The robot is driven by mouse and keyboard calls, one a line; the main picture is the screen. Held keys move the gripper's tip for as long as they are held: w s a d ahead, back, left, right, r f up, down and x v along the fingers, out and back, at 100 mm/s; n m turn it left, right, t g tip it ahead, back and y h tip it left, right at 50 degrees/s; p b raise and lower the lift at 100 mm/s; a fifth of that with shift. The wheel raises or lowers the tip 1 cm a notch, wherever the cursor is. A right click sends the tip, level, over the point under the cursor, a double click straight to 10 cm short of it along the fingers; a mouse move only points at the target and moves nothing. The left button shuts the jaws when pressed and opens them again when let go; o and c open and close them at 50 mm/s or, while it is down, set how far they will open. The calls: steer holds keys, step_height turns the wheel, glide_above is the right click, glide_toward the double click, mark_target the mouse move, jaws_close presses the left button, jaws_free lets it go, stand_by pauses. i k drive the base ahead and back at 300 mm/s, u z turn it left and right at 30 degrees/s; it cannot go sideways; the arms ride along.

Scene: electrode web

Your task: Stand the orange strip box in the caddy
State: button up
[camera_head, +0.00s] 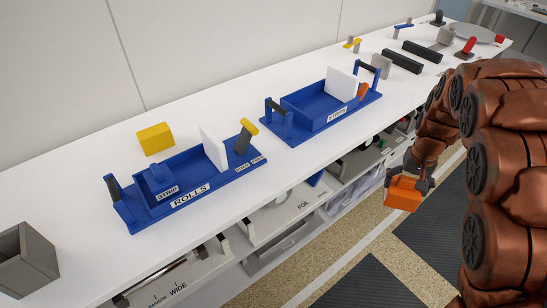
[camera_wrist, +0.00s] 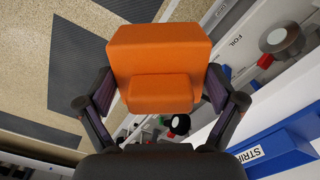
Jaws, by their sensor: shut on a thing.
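The orange strip box (camera_head: 404,196) is held by my gripper (camera_head: 409,178) over the aisle, in front of the bench and clear of it. In the wrist view the box (camera_wrist: 160,50) sits between both fingers (camera_wrist: 159,90), with a smaller orange block on its near face. A blue caddy (camera_head: 325,130) with a STRIP-type label stands on the bench to the left of my gripper. It holds a white panel and a small orange piece at its right end. A second blue caddy (camera_head: 185,204), labelled ROLLS and STRIP, stands farther left with a white panel in it.
A yellow block (camera_head: 155,138) lies behind the left caddy. A grey open bin (camera_head: 26,260) stands at the bench's left end. Black bars (camera_head: 402,61) and a grey plate (camera_head: 478,34) lie farther right. Shelves with bins are under the bench edge.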

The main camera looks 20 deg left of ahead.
mark_target(194, 174)
steer(key=z, duration=0.4)
steer(key=k, duration=1.2)
steer(key=u, duration=2.05)
steer(key=i, duration=0.5)
steer(key=z, duration=0.1)
